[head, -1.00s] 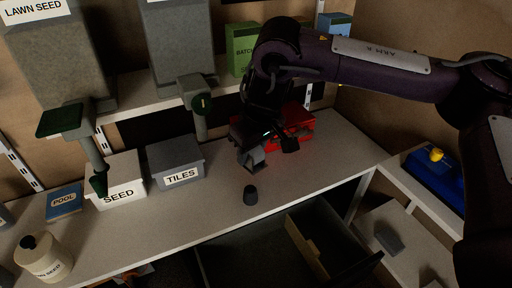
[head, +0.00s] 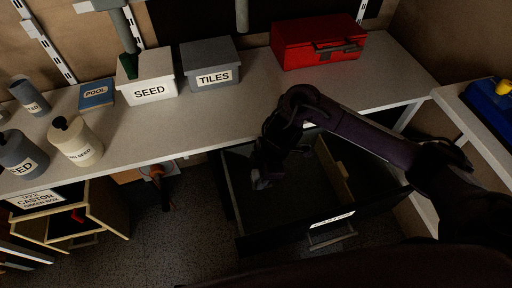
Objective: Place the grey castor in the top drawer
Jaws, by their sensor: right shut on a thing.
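The open drawer (head: 243,232) under the worktop is dark, with a white label and a handle (head: 334,238) on its front. A pale wooden piece (head: 334,168) stands inside it. My right gripper (head: 264,184) points down over the left part of the drawer opening, below worktop level. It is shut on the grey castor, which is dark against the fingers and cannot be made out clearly. The spot on the worktop where the castor stood is bare. My left gripper is not in view.
The worktop (head: 185,128) holds a SEED box (head: 148,80), a TILES box (head: 211,66), a red toolbox (head: 318,42) and a cream jar (head: 76,142). A smaller open wooden drawer (head: 108,212) is at lower left, beside a CASTOR sign (head: 36,200). Floor between is mostly clear.

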